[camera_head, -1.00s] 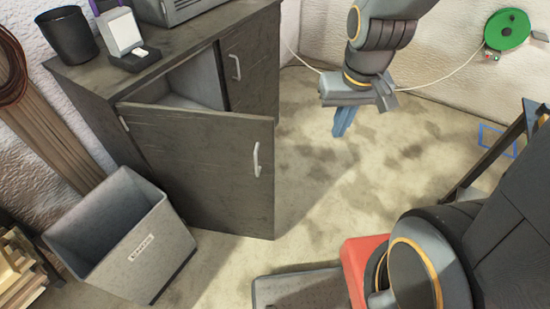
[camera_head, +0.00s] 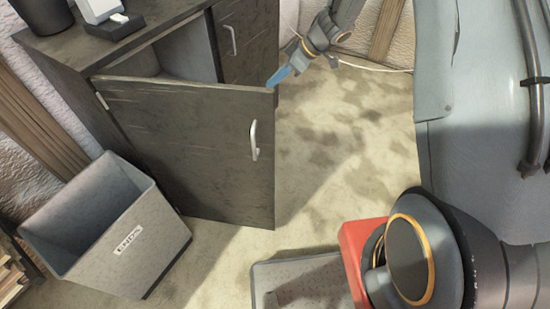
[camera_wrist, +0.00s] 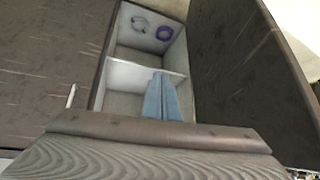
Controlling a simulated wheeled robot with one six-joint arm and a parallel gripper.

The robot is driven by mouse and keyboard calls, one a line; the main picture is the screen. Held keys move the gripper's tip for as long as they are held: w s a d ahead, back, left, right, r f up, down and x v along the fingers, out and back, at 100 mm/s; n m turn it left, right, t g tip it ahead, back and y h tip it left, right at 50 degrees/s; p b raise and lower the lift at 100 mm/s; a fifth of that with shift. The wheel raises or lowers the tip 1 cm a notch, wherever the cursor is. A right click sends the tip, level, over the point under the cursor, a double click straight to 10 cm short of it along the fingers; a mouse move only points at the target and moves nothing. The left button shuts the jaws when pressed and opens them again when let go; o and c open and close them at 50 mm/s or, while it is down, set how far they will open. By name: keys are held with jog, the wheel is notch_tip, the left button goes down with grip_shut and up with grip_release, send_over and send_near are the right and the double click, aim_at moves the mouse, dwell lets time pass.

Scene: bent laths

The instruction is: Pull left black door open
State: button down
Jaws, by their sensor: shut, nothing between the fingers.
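The left black door (camera_head: 190,145) of the dark cabinet stands partly open, swung out from its left hinge. Its pale bar handle (camera_head: 254,140) is near the free edge. My gripper (camera_head: 279,76) has blue fingers, shut and empty, by the door's upper free corner in the head view; I cannot tell whether they touch. The open door (camera_wrist: 240,75) is on the right there.
The closed right door (camera_head: 248,40) has its own handle. A grey bin (camera_head: 130,245) stands in front of the open door's hinge side. Floor (camera_head: 335,140) to the right of the door is clear. A grey-blue bulky thing (camera_head: 475,120) fills the right side.

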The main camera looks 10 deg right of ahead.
jog(key=s+d+f+n+g+h+b, duration=0.1)
jog(key=s+d+f+n+g+b, duration=0.2)
jog(key=s+f+g, duration=0.65)
jog(key=s+a+f+t+p, duration=0.3)
jog(key=s+a+f+p, duration=0.1)
jog(key=f, duration=0.5)
jog(key=shift+s+a+f+p, duration=0.2)
jog(key=shift+s+a+p, duration=0.1)
jog(key=shift+s+p, duration=0.65)
